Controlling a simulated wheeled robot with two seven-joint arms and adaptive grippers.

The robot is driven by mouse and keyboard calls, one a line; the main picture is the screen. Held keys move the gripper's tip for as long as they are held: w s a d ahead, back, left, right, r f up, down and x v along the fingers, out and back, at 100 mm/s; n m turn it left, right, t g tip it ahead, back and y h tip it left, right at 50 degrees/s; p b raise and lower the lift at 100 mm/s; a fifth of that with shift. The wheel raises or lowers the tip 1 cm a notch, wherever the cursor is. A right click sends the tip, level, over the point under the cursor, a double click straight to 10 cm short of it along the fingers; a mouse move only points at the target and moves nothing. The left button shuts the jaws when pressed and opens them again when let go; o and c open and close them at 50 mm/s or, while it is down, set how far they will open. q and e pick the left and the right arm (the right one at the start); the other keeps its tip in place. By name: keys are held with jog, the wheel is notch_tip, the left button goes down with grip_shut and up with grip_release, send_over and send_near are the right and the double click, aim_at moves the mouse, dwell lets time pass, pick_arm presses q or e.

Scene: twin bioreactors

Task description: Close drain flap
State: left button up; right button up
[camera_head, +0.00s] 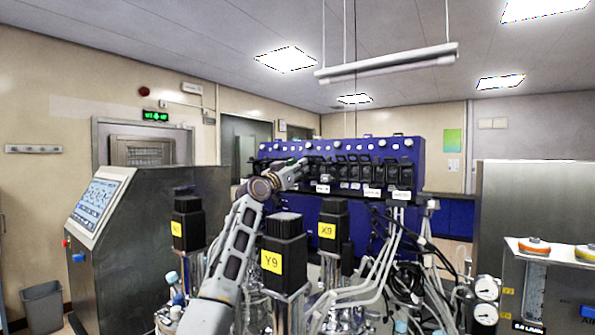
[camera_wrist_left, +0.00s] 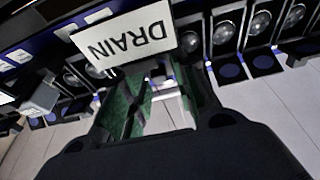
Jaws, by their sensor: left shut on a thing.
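My left gripper (camera_head: 309,166) reaches the front of the blue pump unit (camera_head: 270,152). In the left wrist view its fingers (camera_wrist_left: 158,80) are shut on a part just beside the white DRAIN label (camera_wrist_left: 128,35), which appears upside down. The held part seems to be the dark drain flap; the fingers and label hide most of it, so its angle cannot be told. In the head view my arm and gripper cover that spot. My right gripper is not in view.
Other pump heads (camera_wrist_left: 223,32) with dark flaps (camera_wrist_left: 230,70) stand in a row close beside the gripper. Below the arm are bioreactor motors with yellow labels (camera_head: 283,240) and several tubes (camera_head: 385,262). A screen console (camera_head: 97,200) stands left.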

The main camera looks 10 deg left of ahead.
pick_arm(q)
jog(key=o, duration=0.7)
jog(key=v, duration=1.2)
dwell(0.9)
jog(key=shift+f, duration=0.1)
dwell(0.4)
